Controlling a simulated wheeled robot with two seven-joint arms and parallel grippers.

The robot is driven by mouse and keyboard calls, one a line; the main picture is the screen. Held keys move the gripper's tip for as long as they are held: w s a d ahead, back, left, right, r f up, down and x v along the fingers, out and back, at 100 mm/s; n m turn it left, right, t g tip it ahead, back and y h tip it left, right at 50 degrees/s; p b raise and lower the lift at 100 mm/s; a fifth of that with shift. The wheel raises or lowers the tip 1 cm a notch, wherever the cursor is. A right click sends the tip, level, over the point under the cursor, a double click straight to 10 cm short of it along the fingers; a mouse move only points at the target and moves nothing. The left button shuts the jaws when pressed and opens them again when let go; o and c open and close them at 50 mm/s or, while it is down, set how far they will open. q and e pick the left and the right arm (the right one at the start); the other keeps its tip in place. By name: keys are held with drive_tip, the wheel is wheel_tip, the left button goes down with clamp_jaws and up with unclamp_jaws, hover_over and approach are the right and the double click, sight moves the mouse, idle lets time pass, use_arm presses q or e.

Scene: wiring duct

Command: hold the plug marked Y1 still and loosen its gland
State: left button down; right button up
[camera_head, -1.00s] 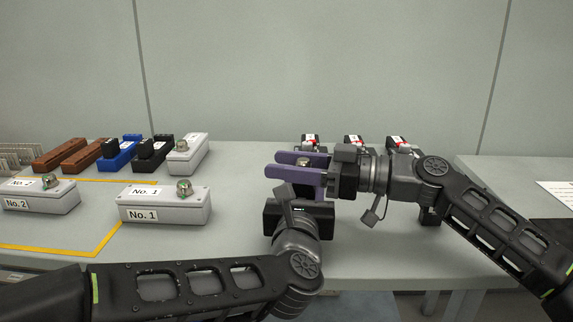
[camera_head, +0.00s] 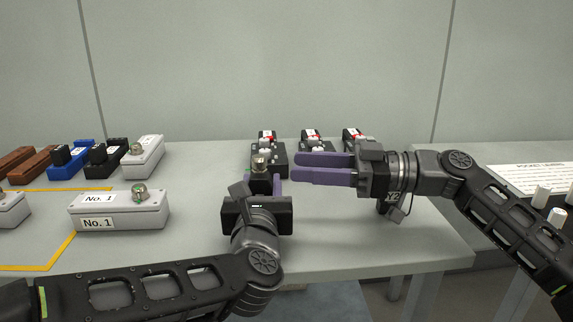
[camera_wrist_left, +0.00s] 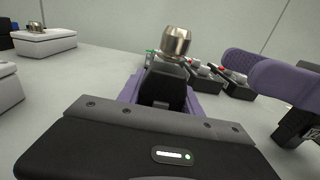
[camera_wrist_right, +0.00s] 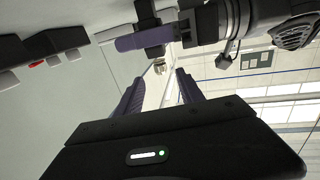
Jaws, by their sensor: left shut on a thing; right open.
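My left gripper (camera_head: 264,186) is shut on a black plug (camera_wrist_left: 163,88), which stands upright above the table with a metallic gland (camera_head: 260,162) on its top. The gland also shows clearly in the left wrist view (camera_wrist_left: 176,43). The plug's marking is not readable in any view. My right gripper (camera_head: 297,167) is open and empty, to the right of the gland, with its purple fingers pointing left towards it. The fingertips are apart from the gland. In the right wrist view both open fingers show, with my left gripper's purple finger (camera_wrist_right: 140,42) beyond them.
Several black devices (camera_head: 312,141) with red-marked tops stand behind the grippers. A black piece marked Y2 (camera_head: 392,197) shows below my right wrist. A grey box marked No. 1 (camera_head: 120,212) stands at the left, with blue and black blocks behind it. The table's front right is clear.

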drive_tip(key=shift+d+r, duration=0.1)
idle(0.3)
drive_tip(key=a+r+n+t+h, duration=0.55)
drive_tip(key=a+r+t, duration=0.25)
drive_tip(key=a+r, duration=0.6)
drive_tip(key=s+d+f+m+t+h, duration=0.2)
drive_tip(key=s+d+f+m+t, duration=0.1)
drive_tip(key=s+d+f+m, duration=0.6)
drive_tip(key=d+f+m, duration=0.3)
drive_tip(key=f+m, duration=0.1)
drive_tip(key=m, duration=0.1)
drive_tip(key=shift+s+d+f, duration=0.25)
drive_tip(key=shift+s+d, duration=0.1)
